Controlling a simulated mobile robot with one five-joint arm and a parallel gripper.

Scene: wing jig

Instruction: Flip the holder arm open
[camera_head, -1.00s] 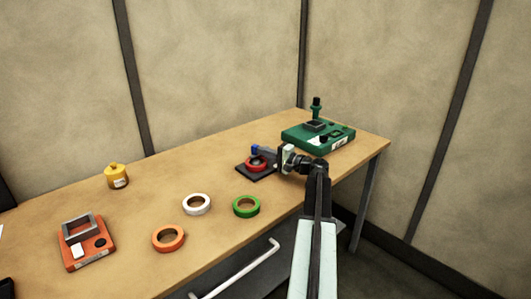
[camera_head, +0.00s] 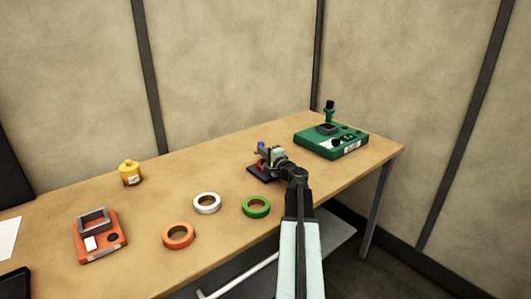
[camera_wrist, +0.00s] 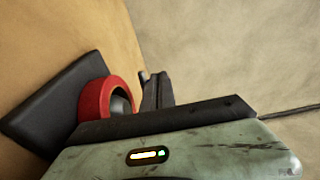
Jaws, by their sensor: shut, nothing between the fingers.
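The holder has a flat black base (camera_head: 262,175) with a red ring (camera_head: 260,166) on it. In the wrist view the black base (camera_wrist: 50,100) is at left, with the red ring (camera_wrist: 105,97) around a grey core. Only a small blue bit of the holder arm (camera_head: 261,145) shows in the head view, beside my fingers; its angle is hard to tell. My gripper (camera_head: 264,153) is shut and empty, just above the holder. In the wrist view the dark fingers (camera_wrist: 158,90) are together, right of the ring, and hide most of the holder arm.
A green fixture (camera_head: 330,141) with an upright post stands behind the holder at right. Green (camera_head: 256,207), white (camera_head: 207,203) and orange (camera_head: 178,236) rings lie to the left. An orange fixture (camera_head: 117,239) and a yellow container (camera_head: 131,173) are farther left. Bare table separates them.

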